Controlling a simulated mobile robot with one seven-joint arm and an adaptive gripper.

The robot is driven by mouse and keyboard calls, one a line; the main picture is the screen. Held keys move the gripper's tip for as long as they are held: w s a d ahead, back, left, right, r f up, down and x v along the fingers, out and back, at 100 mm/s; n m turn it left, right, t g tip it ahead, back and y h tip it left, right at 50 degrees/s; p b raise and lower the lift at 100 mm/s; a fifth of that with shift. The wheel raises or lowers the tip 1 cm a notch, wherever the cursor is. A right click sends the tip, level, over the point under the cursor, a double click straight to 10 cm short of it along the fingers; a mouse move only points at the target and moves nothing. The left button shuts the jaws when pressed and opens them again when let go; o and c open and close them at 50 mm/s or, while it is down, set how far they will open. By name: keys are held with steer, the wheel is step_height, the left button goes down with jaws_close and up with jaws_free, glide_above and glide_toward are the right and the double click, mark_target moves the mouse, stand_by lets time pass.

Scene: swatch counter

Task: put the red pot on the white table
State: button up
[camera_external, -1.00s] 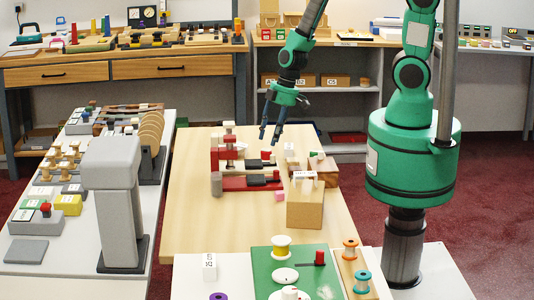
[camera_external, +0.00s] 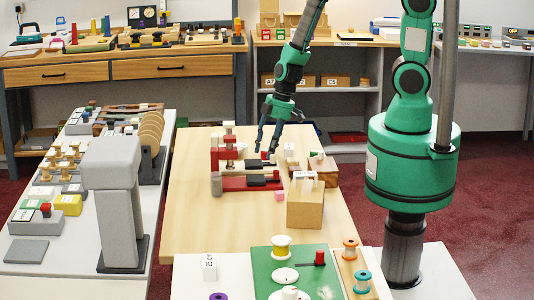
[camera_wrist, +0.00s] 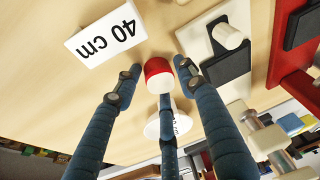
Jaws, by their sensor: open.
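The red pot (camera_wrist: 158,70) shows in the wrist view as a small red cylinder with a pale end, on the wooden table (camera_wrist: 220,12). My gripper (camera_wrist: 158,84) is open, with its fingers spread around and above the pot; I see no clear contact. In the external view my gripper (camera_external: 265,149) hangs low over the wooden table (camera_external: 190,215), and the pot at its fingertips is too small to make out surely. A white tabletop (camera_external: 190,262) is at the front, and another whitish table (camera_external: 75,255) runs along the left.
A white "40 cm" sign (camera_wrist: 105,35) stands close to the pot. A red-and-black fixture (camera_external: 245,182) and a wooden block (camera_external: 305,208) are near my gripper. A green board (camera_external: 262,262) with spools covers part of the front tabletop. The wooden table's left front is clear.

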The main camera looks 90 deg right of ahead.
steer(key=c, duration=1)
step_height(320, 180, up, 10)
steer(key=p, duration=0.4)
steer(key=shift+w, duration=0.1)
stand_by(0.5)
